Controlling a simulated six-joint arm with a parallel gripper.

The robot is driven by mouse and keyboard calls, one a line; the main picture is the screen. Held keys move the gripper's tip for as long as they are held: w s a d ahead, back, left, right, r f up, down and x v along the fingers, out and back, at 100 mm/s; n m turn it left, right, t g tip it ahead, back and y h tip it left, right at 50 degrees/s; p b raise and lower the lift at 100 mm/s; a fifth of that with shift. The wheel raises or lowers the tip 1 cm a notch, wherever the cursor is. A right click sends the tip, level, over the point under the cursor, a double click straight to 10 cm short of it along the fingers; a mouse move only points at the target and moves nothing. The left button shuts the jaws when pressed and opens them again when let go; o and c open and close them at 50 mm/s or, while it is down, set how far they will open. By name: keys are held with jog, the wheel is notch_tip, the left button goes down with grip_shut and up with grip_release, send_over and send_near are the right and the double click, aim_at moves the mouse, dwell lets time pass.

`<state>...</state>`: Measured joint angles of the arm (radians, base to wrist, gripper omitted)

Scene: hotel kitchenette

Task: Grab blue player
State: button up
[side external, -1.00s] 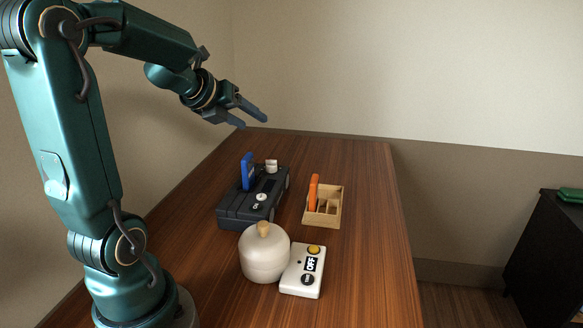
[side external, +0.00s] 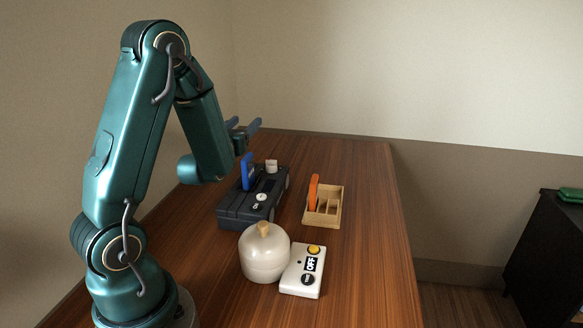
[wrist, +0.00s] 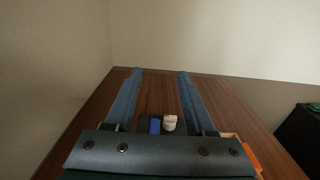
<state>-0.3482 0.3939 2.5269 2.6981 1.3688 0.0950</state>
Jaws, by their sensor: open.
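The blue player (side external: 247,171) stands upright in a slot of the dark grey box (side external: 237,211), left of the table's middle. Its top also shows in the wrist view (wrist: 155,126), low between my fingers. My gripper (side external: 244,124) is open and empty. In the side view it appears behind and above the blue player, apart from it, with its fingers pointing toward the far end of the table. An orange piece (side external: 313,192) of similar shape stands in a small wooden tray (side external: 334,207) to the right.
A white knob-like piece (side external: 271,166) stands on the dark box beside the player. A cream lidded pot (side external: 264,257) and a white box marked OFF (side external: 303,272) are nearer the front. The far and right parts of the table (side external: 365,185) are clear.

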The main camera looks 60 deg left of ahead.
aim_at(243, 168)
notch_tip(243, 168, down, 10)
jog(key=shift+r, duration=0.1)
jog(key=shift+a, duration=0.1)
jog(key=shift+x, duration=2.55)
grip_shut()
